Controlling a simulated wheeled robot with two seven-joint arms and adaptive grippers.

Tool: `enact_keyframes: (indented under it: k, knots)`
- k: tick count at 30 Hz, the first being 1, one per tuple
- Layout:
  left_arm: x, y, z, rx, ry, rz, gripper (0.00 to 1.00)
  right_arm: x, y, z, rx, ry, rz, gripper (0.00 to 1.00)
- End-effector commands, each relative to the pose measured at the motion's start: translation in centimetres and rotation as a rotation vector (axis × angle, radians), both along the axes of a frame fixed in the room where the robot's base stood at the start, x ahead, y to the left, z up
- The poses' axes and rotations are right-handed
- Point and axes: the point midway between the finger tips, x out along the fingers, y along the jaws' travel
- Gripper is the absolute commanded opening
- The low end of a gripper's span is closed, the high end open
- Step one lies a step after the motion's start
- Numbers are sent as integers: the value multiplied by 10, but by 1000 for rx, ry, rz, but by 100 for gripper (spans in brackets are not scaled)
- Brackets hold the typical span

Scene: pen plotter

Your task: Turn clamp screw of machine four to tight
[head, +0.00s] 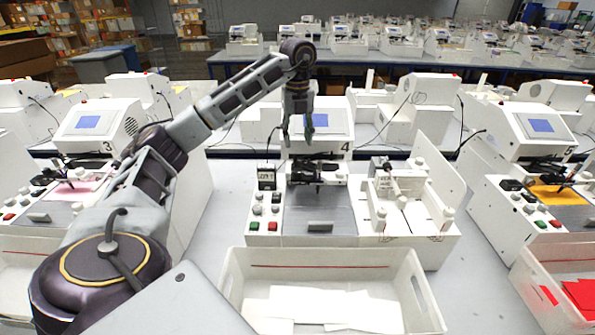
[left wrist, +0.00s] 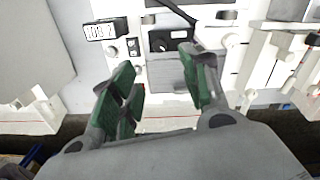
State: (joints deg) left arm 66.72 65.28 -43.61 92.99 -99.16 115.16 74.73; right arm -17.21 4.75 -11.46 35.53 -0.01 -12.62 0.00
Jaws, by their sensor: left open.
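Machine four (head: 335,208), a white pen plotter with a "4" beside its screen, stands in the middle of the head view. Its dark pen carriage (head: 318,178) sits across the grey bed. The clamp screw is too small to tell apart there. My left gripper (head: 298,138) points down, open and empty, above the back of the machine and in front of its screen housing. In the left wrist view, the gripper's green fingers (left wrist: 160,88) are spread apart over the machine. A black knob (left wrist: 159,45) shows between and beyond them; I cannot tell if it is the clamp screw.
A white bin (head: 240,285) with paper stands in front of machine four. Machine three (head: 95,125) is at left and machine five (head: 540,125) at right. A raised white panel (head: 440,175) stands at machine four's right side. Bare table lies between the machines.

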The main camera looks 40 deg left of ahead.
Motion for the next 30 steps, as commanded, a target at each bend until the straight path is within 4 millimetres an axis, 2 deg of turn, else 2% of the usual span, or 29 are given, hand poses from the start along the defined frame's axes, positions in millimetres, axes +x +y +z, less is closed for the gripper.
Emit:
enact_keyframes:
  k: [6, 17, 30]
  knots:
    - [0, 0, -17, -1, 2, 0, 46, 0, 0, -8, 0, 0, 0, 37]
    - [0, 0, -51, 0, 3, 0, 46, 0, 4, -7, 4, 0, -2, 37]
    - [-1, 0, -103, 0, 3, 0, 46, 0, 5, -2, 5, 0, -2, 37]
